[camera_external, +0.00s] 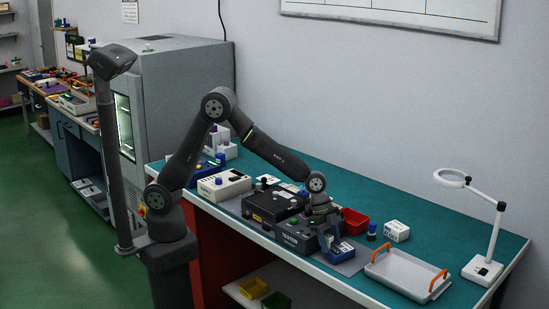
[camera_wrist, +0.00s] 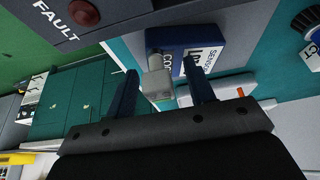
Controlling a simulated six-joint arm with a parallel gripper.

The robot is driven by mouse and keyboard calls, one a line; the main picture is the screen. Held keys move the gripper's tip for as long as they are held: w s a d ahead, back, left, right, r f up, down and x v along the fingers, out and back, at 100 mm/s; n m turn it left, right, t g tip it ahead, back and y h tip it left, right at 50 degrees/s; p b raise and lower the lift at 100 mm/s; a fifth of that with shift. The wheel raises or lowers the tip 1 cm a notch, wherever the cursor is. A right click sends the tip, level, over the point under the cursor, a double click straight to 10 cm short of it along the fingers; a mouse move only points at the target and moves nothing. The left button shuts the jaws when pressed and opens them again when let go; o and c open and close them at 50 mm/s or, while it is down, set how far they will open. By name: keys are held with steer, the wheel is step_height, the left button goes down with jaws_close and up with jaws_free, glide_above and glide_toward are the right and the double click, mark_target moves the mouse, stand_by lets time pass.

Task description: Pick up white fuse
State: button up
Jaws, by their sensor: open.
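My gripper (camera_wrist: 163,92) is open, with its two blue fingers apart. A small pale, partly translucent piece (camera_wrist: 157,86) shows between the fingers, with no clear contact; I cannot tell for sure that it is the white fuse. It sits by a grey-white cylindrical end (camera_wrist: 154,58) at the side of a blue module (camera_wrist: 215,36) with a white label. In the external view my gripper (camera_external: 330,243) is low over the front of the bench, at the blue module (camera_external: 341,251). I cannot make out a white fuse there.
A black tester box (camera_external: 296,236) stands just left of my gripper. A red bin (camera_external: 355,222), a white carton (camera_external: 397,231) and a grey tray with orange handles (camera_external: 400,277) lie to the right. A magnifier lamp (camera_external: 483,270) stands at the right end.

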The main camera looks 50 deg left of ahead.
mark_target(331, 236)
jaws_close()
steer(key=shift+r, duration=0.6)
step_height(331, 236, up, 3)
steer(key=shift+f, duration=0.1)
steer(key=s+r, duration=0.7)
steer(key=s, duration=0.4)
steer(key=w+d+f+n, duration=0.1)
steer(key=w+f, duration=0.1)
steer(key=w, duration=0.2)
steer(key=w+d+f+n+t, duration=0.1)
steer(key=w+f+n, duration=0.1)
steer(key=w, duration=0.3)
steer(key=w+d+f+n, duration=0.1)
steer(key=w+f, duration=0.1)
steer(key=w, duration=0.3)
steer(key=shift+f+n+t, duration=0.3)
steer(key=shift+f+t, duration=0.05)
steer(key=shift+t, duration=0.05)
steer(key=shift+w+f, duration=0.1)
steer(key=shift+f, duration=1.9)
